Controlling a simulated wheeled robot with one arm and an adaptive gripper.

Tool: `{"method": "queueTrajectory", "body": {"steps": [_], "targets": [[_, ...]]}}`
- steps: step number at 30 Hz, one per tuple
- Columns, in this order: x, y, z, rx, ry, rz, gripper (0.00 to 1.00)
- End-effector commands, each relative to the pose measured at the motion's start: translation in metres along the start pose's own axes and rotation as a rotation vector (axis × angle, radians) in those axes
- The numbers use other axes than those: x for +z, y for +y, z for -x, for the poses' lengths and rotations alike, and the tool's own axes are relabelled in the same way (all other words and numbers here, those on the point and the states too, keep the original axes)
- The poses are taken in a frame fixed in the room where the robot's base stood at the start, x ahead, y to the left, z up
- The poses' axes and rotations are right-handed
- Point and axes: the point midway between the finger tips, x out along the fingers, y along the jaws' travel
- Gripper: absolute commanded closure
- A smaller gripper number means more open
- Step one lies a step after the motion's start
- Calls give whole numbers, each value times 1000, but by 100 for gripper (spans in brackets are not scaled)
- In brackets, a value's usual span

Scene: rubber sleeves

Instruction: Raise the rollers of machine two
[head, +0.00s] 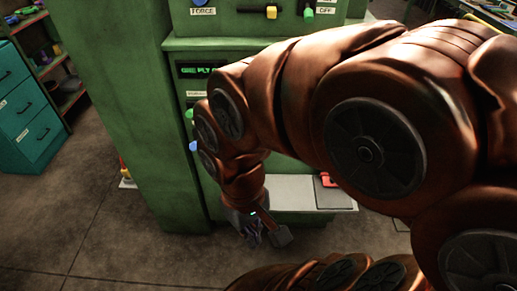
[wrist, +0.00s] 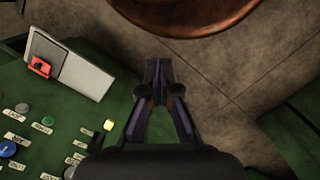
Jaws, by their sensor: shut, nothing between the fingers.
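A green machine (head: 150,110) stands in front of me, partly hidden behind my arm. I cannot tell which machine number it carries. Its upper panel has a blue knob marked FORCE (head: 200,3), a yellow control (head: 271,12) and a green control (head: 309,15) by an OFF label. The wrist view shows a green panel (wrist: 75,105) with a yellow button (wrist: 108,125), green buttons (wrist: 48,121), a blue button (wrist: 8,149) and small labels, mostly unreadable. My gripper (head: 262,238) is shut and empty, low before the machine. Its closed fingertips (wrist: 158,70) are over the floor, right of the panel. No rollers are identifiable.
A pale plate (head: 295,192) with a red part (head: 328,181) juts from the machine's lower front. A teal drawer cabinet (head: 28,115) and a shelf (head: 62,75) stand at the left. The concrete floor (head: 80,215) at the lower left is clear.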

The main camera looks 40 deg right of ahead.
Motion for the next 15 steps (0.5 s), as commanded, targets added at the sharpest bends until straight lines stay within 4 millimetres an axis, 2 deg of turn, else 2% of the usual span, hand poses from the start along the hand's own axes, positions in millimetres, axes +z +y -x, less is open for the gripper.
{"method": "queueTrajectory", "body": {"steps": [11, 15], "targets": [[0, 0, -1, -2, -1, -1, 100], [-9, -6, -13, -41, -20, -23, 100]]}}
